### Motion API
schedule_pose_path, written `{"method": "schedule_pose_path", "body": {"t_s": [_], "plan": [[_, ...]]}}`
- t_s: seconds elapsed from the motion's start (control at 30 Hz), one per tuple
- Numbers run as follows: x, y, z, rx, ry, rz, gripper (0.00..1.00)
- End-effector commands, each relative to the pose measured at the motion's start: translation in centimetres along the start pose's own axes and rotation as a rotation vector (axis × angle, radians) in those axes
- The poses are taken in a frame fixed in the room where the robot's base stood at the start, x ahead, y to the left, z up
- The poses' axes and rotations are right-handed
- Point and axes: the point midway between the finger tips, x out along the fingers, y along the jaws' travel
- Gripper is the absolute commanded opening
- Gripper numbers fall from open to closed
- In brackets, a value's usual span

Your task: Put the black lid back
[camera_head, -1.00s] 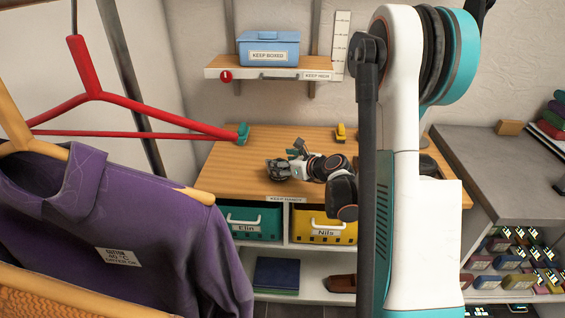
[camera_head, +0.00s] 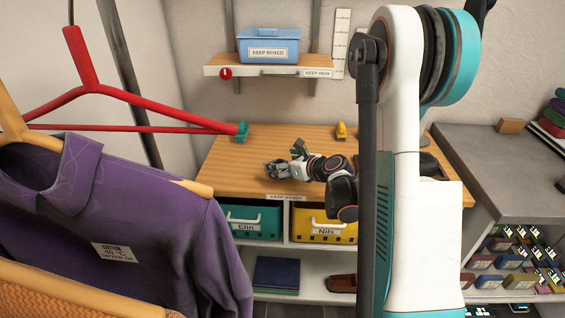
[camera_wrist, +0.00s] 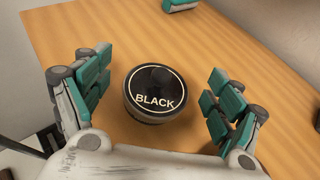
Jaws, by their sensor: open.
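The black lid (camera_wrist: 155,88) lies on the wooden worktop in the wrist view, a round dark disc with a pale ring and the word BLACK on top. My gripper (camera_wrist: 160,95) is open, with one teal-padded finger to the left of the lid and one to the right, both apart from it. In the head view my gripper (camera_head: 278,169) is low over the worktop (camera_head: 235,180), left of my wrist. The lid cannot be made out in the head view.
A teal clip (camera_head: 241,131) sits at the worktop's back left and a yellow object (camera_head: 341,131) at the back. A shelf with a blue box (camera_head: 268,47) hangs above. A purple hoodie (camera_head: 120,225) and red hanger (camera_head: 95,90) fill the left.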

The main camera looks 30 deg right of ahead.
Motion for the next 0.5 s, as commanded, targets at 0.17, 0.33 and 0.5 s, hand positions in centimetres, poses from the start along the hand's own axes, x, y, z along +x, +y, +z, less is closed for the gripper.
{"method": "schedule_pose_path", "body": {"t_s": [0.17,0.33,0.5], "plan": [[-0.3,0.0,0.8,0.000,0.000,0.000,0.86],[-2.9,-0.1,1.4,0.002,0.000,-0.004,0.86],[-6.7,-0.1,1.3,0.002,0.000,-0.003,0.86]]}}
